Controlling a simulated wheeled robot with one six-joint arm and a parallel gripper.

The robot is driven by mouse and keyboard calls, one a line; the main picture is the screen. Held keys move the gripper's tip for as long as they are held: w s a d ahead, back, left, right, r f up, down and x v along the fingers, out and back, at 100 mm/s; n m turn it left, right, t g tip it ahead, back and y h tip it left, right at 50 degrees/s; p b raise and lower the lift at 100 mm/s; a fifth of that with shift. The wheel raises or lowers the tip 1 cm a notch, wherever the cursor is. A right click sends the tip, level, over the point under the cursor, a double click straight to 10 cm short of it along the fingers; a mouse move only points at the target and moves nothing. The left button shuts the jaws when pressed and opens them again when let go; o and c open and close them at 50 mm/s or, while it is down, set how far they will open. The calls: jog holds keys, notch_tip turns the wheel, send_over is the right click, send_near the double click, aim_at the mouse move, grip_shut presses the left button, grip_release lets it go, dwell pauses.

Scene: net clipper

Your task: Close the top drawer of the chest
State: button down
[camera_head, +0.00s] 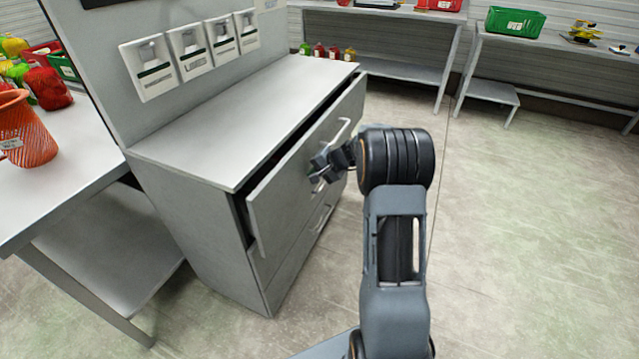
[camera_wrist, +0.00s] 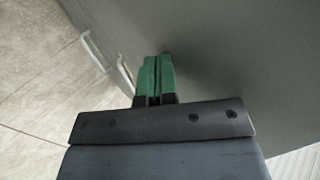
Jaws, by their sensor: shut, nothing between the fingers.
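The grey chest (camera_head: 190,225) stands in the middle of the head view. Its top drawer (camera_head: 280,205) is partly pulled out, with a dark gap between its front and the chest top. The drawer's pale handle (camera_head: 341,132) is on the front. My gripper (camera_head: 318,166) is at the drawer front, below and left of that handle. In the wrist view its green fingertips (camera_wrist: 154,76) are together and empty, close against a grey panel (camera_wrist: 235,60). I cannot tell whether they touch it. A pale handle (camera_wrist: 100,52) shows to their left.
A white table (camera_head: 80,150) with an orange basket (camera_head: 24,135) stands left of the chest. Shelving tables (camera_head: 400,72) line the back wall. The floor (camera_head: 530,220) on the right is clear.

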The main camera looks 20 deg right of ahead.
jog(key=w+a, duration=0.3)
jog(key=w, duration=0.1)
jog(key=shift+a, duration=0.35)
jog(key=shift+w+a, duration=0.1)
jog(key=shift+a+r, duration=0.15)
